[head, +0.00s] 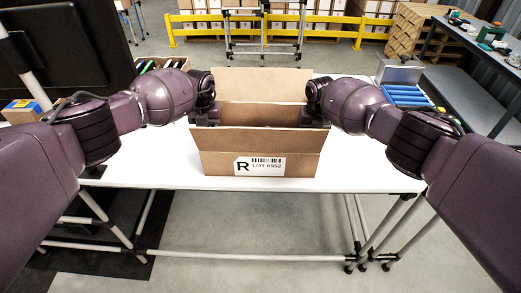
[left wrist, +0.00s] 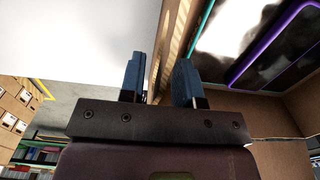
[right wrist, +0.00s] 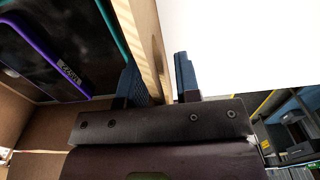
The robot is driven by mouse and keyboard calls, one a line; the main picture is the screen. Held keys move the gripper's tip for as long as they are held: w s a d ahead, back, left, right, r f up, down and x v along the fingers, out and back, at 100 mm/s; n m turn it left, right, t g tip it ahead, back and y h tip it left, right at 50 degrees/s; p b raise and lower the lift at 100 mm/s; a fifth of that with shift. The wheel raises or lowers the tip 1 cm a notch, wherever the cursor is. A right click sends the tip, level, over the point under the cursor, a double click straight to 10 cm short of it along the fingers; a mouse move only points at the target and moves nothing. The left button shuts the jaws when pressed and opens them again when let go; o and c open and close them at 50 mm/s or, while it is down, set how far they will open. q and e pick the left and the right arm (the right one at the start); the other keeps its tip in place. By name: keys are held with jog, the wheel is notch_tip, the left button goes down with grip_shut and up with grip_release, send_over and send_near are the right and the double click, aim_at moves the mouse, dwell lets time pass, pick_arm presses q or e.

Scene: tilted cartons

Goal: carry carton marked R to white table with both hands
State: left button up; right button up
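The carton marked R (head: 258,150) is brown with its top flaps open and a white R label on its near face. It appears upright at the middle of the white table (head: 160,172), close to the near edge; I cannot tell whether it is slightly raised. My left gripper (head: 205,115) is at its left wall and my right gripper (head: 313,115) at its right wall. In the left wrist view the wall (left wrist: 168,40) runs between the blue fingers (left wrist: 158,80). The right wrist view shows the other wall (right wrist: 145,35) between the fingers (right wrist: 160,80). Both look closed on cardboard.
Flat dark items with purple and teal edges (left wrist: 270,50) lie inside the carton. A blue tray (head: 404,95) and grey bin (head: 399,73) stand at the table's right, an open box (head: 165,64) at back left. A yellow barrier (head: 340,38) stands behind.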

pick_arm(q)
notch_tip(320, 180, up, 10)
pick_arm(e)
jog(key=shift+r, duration=0.15)
notch_tip(320, 180, up, 12)
jog(key=shift+f, duration=0.1)
dwell(0.6)
pick_arm(q)
jog(key=shift+s, duration=0.1)
pick_arm(e)
jog(key=shift+f, duration=0.1)
